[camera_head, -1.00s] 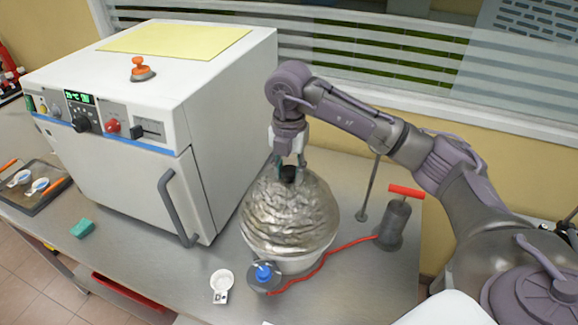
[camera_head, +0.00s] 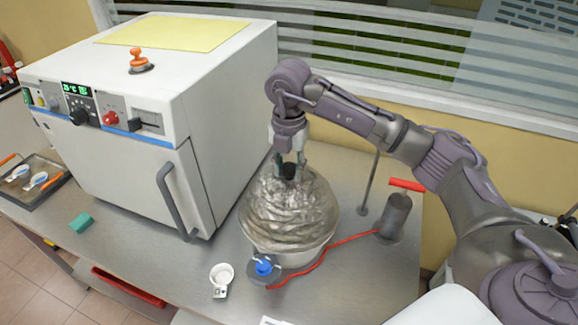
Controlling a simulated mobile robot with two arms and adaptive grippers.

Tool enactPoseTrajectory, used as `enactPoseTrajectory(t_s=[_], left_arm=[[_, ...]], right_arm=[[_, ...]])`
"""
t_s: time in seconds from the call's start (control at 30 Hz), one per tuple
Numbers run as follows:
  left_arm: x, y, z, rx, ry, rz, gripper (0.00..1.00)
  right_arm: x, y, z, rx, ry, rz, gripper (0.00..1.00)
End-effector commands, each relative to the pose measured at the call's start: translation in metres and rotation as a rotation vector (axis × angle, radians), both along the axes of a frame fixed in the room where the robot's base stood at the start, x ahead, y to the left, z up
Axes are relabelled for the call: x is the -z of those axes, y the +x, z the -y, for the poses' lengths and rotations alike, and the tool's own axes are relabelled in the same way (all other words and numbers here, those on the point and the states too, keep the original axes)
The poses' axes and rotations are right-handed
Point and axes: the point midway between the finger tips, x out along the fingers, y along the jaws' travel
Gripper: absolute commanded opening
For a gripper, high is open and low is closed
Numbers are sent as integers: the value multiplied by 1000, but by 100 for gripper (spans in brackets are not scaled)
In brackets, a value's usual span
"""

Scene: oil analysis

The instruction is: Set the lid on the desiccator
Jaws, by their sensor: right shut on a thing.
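The desiccator lid (camera_head: 288,208) is a shiny, crinkled silver dome with a black knob on top. It sits over the pale desiccator base (camera_head: 298,259), whose lower rim shows beneath it. I cannot tell whether the lid is fully seated all round. My right gripper (camera_head: 289,168) comes down from above and is shut on the lid's black knob. My left gripper is not in view.
A white oven (camera_head: 150,120) stands close on the left. A blue-capped fitting (camera_head: 264,269) with a red hose leads to a grey hand pump (camera_head: 396,218). A thin rod stands behind the pump.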

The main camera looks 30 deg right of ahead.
Motion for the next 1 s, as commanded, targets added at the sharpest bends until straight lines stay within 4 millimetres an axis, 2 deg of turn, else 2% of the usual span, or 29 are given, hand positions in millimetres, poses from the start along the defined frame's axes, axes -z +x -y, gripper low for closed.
enactPoseTrajectory(t_s=[0.17,0.2,0.33,0.7,0.87,1.0], left_arm=[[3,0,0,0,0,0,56],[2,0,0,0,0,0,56],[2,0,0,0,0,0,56],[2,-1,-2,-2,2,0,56],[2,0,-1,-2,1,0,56],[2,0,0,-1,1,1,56]], right_arm=[[3,0,0,0,1,2,0],[2,0,0,0,1,2,44],[2,0,0,0,1,2,65],[0,0,0,0,-1,-1,66],[-23,1,0,0,0,4,66],[-54,1,0,-1,1,6,66]])
